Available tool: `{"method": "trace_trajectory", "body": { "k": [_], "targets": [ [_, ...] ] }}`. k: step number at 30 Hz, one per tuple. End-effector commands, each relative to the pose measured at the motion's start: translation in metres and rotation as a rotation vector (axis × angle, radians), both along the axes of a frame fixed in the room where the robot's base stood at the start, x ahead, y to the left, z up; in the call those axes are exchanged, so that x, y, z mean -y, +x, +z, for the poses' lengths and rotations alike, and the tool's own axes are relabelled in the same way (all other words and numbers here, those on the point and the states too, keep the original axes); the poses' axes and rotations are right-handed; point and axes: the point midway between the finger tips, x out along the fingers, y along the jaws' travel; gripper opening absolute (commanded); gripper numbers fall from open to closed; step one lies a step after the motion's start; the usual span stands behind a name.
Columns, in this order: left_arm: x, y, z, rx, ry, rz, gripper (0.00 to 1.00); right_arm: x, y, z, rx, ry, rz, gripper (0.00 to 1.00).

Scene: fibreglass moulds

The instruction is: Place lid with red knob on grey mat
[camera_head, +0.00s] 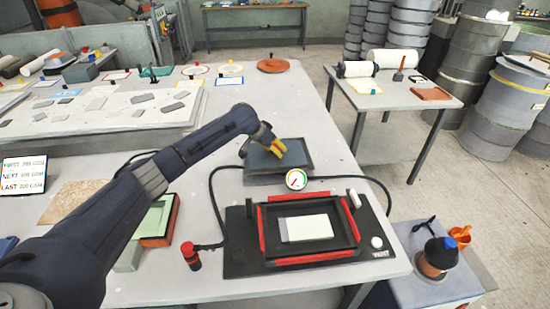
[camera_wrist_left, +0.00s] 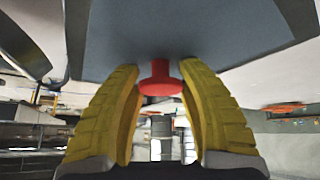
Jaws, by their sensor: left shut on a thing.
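My left gripper (camera_head: 275,144) has yellow fingers and reaches in from the left, over a flat dark grey-blue lid (camera_head: 262,160) behind the black press frame. In the left wrist view the yellow fingers (camera_wrist_left: 160,95) are shut on the red knob (camera_wrist_left: 160,80), and the lid's grey-blue face (camera_wrist_left: 190,30) fills the top. A grey, flat shape, perhaps the grey mat (camera_head: 282,179), shows at the lid's front edge. I cannot tell whether the lid touches it. My right gripper is not in view.
The black base with a red-edged frame (camera_head: 262,235) and a pale block (camera_head: 306,228) stands in front. A round gauge (camera_head: 296,180) and black hoses lie close to the lid. A red-capped valve (camera_head: 190,253) stands at the left.

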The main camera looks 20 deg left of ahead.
Motion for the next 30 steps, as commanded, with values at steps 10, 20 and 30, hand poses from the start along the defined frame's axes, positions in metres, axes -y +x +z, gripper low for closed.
{"method": "trace_trajectory", "body": {
  "k": [10,20,30],
  "targets": [
    [0.0,0.0,-0.028,-0.001,-0.002,0.001,0.0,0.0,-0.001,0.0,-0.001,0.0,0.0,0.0],
    [0.0,0.0,-0.042,0.002,-0.001,0.0,0.0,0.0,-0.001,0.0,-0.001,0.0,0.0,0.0],
    [0.0,0.0,-0.043,0.0,0.0,0.0,0.63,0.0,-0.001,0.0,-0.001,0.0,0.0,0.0]
  ]
}}
